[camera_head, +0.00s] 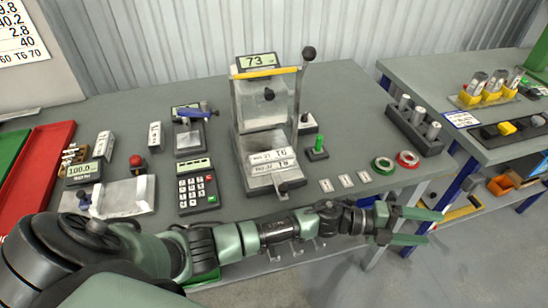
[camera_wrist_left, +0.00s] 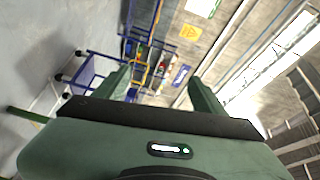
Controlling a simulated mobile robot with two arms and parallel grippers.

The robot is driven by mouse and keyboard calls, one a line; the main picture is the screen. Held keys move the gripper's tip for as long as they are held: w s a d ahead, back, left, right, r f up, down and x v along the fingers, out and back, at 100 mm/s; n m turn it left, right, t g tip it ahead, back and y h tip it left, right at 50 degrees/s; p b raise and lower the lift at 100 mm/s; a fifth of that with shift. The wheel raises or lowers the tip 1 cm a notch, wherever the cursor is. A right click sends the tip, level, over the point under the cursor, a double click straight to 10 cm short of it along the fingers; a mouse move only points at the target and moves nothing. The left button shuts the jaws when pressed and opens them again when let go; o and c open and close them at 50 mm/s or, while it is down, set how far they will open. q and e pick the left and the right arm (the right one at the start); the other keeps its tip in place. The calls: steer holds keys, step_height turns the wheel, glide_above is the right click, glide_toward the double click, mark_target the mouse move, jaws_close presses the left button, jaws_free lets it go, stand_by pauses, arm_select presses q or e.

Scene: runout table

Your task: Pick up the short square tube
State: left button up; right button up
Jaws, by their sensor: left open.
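My left gripper (camera_head: 433,227) is open and empty, reaching past the table's front right edge over the floor. Its two green fingers also show wide apart in the left wrist view (camera_wrist_left: 160,80), with nothing between them. Two small pale blocks (camera_head: 155,135) (camera_head: 104,145) stand on the left part of the table, far from the gripper. I cannot tell for sure whether either is the short square tube. My right gripper is not in view.
The grey table (camera_head: 345,115) holds a lever press (camera_head: 265,115) with a display, a keypad (camera_head: 197,187), a black rack with metal cylinders (camera_head: 415,125), and green (camera_head: 383,165) and red (camera_head: 407,159) rings. A second bench (camera_head: 440,75) stands at right. My left arm crosses the front edge.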

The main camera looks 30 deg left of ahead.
arm_select(q)
steer(key=s+d+r+m+g, duration=0.2)
steer(key=s+r+m+g, duration=0.15)
steer(key=m+g, duration=0.3)
steer(key=m+g+y+p, duration=0.3)
steer(key=m+y, duration=0.8)
steer(key=y, duration=1.1)
glide_toward(274, 156)
step_height(274, 156, down, 2)
steer(key=shift+g, duration=0.25)
steer(key=p+x, duration=0.1)
steer(key=x, duration=0.2)
steer(key=a+x, duration=0.1)
steer(key=x, duration=0.3)
steer(key=shift+r+p, duration=0.2)
steer(key=shift+p, duration=0.15)
steer(key=shift+a+f, duration=0.1)
steer(key=shift+f, duration=0.3)
